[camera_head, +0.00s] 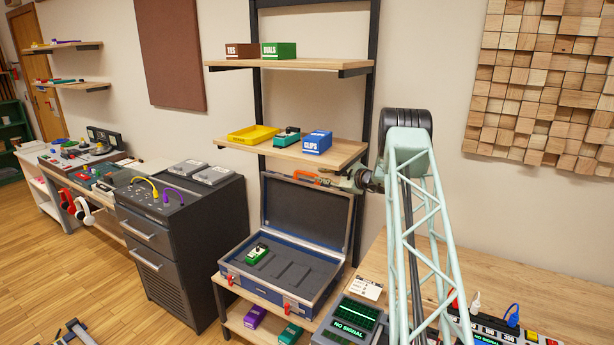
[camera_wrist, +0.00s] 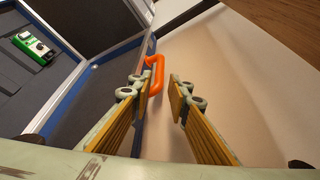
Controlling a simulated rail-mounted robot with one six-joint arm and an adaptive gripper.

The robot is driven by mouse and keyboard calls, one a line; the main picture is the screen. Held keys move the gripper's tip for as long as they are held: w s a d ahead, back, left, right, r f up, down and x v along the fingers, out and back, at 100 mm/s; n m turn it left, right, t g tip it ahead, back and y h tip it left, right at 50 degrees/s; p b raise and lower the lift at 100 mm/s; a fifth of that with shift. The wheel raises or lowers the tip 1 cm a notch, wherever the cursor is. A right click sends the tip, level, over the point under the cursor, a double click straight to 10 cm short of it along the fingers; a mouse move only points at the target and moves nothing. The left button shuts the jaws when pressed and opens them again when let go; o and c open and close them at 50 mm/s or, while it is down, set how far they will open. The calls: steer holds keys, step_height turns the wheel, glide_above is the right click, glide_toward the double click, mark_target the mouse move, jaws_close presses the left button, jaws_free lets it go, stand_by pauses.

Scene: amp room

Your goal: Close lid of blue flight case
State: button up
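The blue flight case (camera_head: 228,270) stands on a low wooden shelf with its lid (camera_head: 305,217) raised upright at the back. An orange handle (camera_head: 306,177) sits at the lid's top edge; it also shows in the wrist view (camera_wrist: 158,76). A green pedal (camera_head: 257,254) lies in the case's grey insert, and the wrist view shows it too (camera_wrist: 35,47). My gripper (camera_wrist: 159,90) is open, with the orange handle just beyond and between its fingertips, nearer the left finger. Contact with the handle cannot be told. In the head view my gripper (camera_head: 345,181) is at the lid's top right corner.
A wooden shelf (camera_head: 290,150) with a yellow tray (camera_head: 253,134), a teal pedal and a blue "CLIPS" box (camera_head: 317,142) is just above the lid. A dark drawer cabinet (camera_head: 175,245) stands left. A "NO SIGNAL" device (camera_head: 350,320) sits right of the case.

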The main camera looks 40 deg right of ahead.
mark_target(310, 174)
steer(key=shift+x, duration=5.65)
steer(key=shift+f, duration=0.1)
steer(key=shift+c, duration=0.2)
jaws_close()
